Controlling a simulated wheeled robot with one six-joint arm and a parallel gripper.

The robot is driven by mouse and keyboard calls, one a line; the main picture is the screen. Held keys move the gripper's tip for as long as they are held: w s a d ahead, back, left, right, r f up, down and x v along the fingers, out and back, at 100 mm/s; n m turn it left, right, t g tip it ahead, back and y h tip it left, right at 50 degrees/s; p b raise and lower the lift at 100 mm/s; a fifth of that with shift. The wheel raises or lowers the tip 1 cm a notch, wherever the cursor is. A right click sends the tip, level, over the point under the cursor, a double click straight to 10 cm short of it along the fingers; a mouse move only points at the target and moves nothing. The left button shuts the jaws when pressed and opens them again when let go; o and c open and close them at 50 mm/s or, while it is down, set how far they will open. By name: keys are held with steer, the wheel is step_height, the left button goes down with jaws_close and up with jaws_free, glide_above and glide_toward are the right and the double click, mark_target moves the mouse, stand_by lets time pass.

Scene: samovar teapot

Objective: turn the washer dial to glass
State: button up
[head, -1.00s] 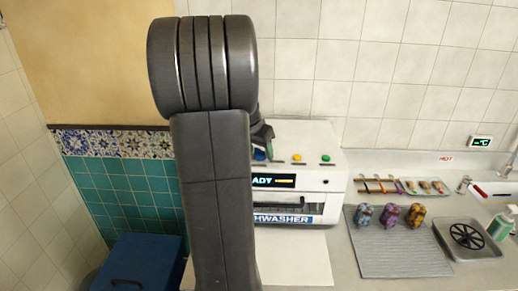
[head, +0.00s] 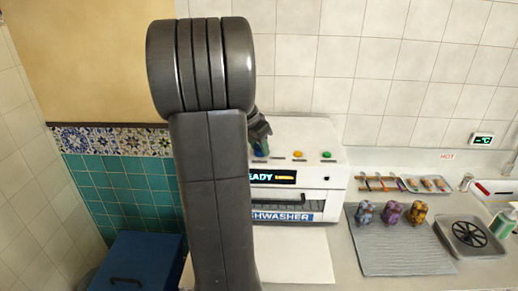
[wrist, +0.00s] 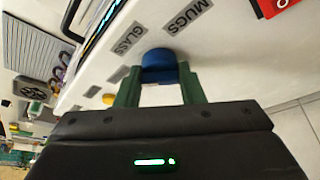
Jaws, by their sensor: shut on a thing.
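The white dishwasher (head: 310,135) stands on the counter, partly hidden behind my arm in the head view. Its blue dial (wrist: 159,64) shows in the wrist view between my green fingers. My gripper (wrist: 160,82) is shut on the dial, with one finger on each side. I cannot make out a pointer mark on the dial. In the head view my gripper (head: 260,149) is at the washer's top, mostly hidden by my arm.
Yellow (head: 299,154) and green (head: 326,155) buttons sit right of the dial, above a lit display (head: 272,176). A blue bin (head: 140,265) stands at lower left.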

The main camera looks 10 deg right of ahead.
steer(key=m, duration=0.2)
steer(key=m+g+b, duration=0.1)
steer(key=m, duration=0.1)
steer(key=shift+w+m+g+h, duration=0.2)
steer(key=shift+m+g+h, duration=0.1)
steer(key=shift+h, duration=0.1)
steer(key=m+g, duration=0.1)
steer(key=m, duration=0.3)
steer(key=shift+m+g, duration=0.4)
steer(key=o, duration=1)
steer(key=v, duration=1.4)
steer(key=shift+w, duration=0.25)
steer(key=shift+f, duration=0.15)
